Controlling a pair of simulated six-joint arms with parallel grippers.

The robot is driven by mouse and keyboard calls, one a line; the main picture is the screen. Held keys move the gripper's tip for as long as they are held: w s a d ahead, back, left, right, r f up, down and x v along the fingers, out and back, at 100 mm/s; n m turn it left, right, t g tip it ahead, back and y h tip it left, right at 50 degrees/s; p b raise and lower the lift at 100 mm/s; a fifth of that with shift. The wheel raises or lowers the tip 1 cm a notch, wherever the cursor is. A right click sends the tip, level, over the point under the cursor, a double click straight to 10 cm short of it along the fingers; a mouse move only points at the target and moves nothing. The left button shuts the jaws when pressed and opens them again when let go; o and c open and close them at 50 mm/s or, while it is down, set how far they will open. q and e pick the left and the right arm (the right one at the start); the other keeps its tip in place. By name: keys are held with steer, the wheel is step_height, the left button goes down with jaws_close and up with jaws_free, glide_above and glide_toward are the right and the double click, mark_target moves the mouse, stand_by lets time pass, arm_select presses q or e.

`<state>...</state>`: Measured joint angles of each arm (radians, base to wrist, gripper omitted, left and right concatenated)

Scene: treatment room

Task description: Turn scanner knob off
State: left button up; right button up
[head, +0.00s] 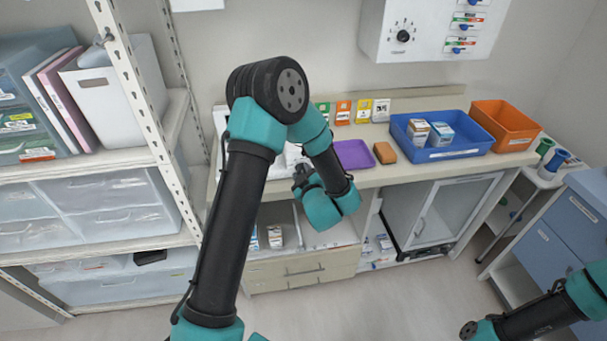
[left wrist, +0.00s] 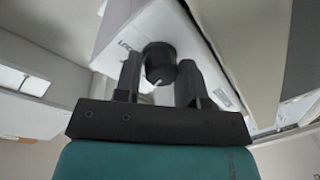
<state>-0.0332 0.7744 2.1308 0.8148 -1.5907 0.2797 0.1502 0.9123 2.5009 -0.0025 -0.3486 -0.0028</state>
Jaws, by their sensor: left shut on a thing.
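In the left wrist view a black round knob (left wrist: 159,62) with a white mark stands on the face of a white box, the scanner (left wrist: 125,30), with small lettering beside it. My left gripper (left wrist: 160,80) has one finger on each side of the knob and is shut on it. In the head view my left gripper (head: 302,178) is at the counter's front edge, beside the white scanner (head: 292,155), which my arm mostly hides. The knob is hidden there. Part of my right arm shows at the lower right; its gripper does not show.
A purple tray (head: 354,153), a brown block (head: 384,153), a blue bin (head: 455,153) with boxes and an orange bin (head: 510,138) stand on the counter to the right. A wall panel (head: 425,45) has another black knob (head: 403,36). Shelving (head: 130,158) stands at the left.

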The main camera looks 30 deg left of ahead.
arm_select(q)
steer(key=n+h, duration=0.1)
steer(key=n, duration=0.4)
steer(key=shift+s, duration=0.1)
steer(key=n+h, duration=0.1)
steer(key=n, duration=0.4)
steer(key=shift+a+t, duration=0.1)
steer(key=shift+t, duration=0.3)
steer(key=o, duration=0.9)
steer(key=shift+s, duration=0.1)
steer(key=v, duration=1.7)
steer(key=shift+s, duration=0.1)
